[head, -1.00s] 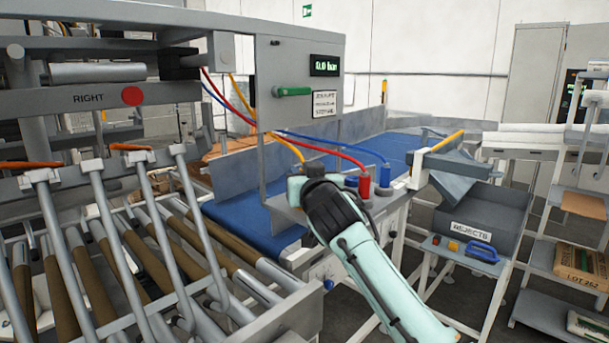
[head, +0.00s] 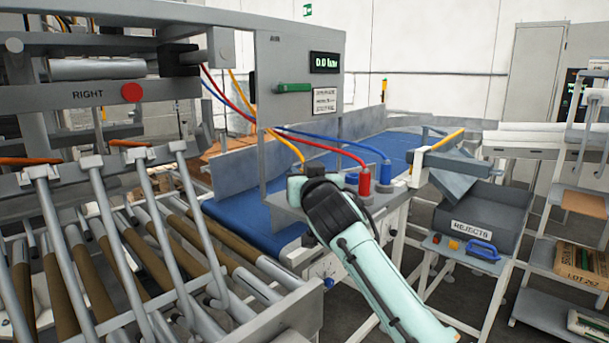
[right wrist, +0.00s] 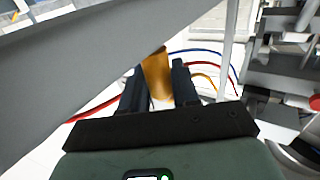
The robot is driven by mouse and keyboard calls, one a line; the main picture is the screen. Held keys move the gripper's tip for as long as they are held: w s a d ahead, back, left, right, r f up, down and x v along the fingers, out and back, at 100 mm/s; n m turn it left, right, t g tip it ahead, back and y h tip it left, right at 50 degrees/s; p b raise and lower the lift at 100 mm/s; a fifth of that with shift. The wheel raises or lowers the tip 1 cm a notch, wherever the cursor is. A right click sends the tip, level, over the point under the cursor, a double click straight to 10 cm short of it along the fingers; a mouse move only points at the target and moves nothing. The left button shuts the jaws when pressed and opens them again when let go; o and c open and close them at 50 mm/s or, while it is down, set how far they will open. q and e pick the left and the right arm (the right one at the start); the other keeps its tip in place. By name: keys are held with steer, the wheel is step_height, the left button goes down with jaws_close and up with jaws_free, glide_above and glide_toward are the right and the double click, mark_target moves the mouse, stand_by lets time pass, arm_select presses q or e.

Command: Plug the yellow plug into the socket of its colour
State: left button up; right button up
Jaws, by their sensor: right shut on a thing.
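The yellow plug (right wrist: 157,76) is between the two black fingers of my right gripper (right wrist: 158,88) in the right wrist view, and the fingers are shut on it. In the head view my right gripper (head: 302,186) is over the grey socket ledge (head: 290,212), left of the other plugs. There my wrist hides the plug and whatever is directly under it. The yellow hose (head: 289,143) runs down to the gripper from the upper left. The yellow socket cannot be made out, nor whether the plug touches it. My left gripper is not in view.
A red plug (head: 364,184) and a blue plug (head: 386,174) stand upright on the ledge, right of my wrist, with their hoses arching above. A grey cabinet (head: 290,60) with a green handle (head: 293,87) rises behind. A rejects bin (head: 480,228) stands to the right.

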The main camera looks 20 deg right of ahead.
steer(key=shift+f+b, duration=0.35)
stand_by(0.4)
steer(key=o, duration=1.1)
steer(key=shift+c, duration=0.2)
steer(key=shift+s, duration=0.1)
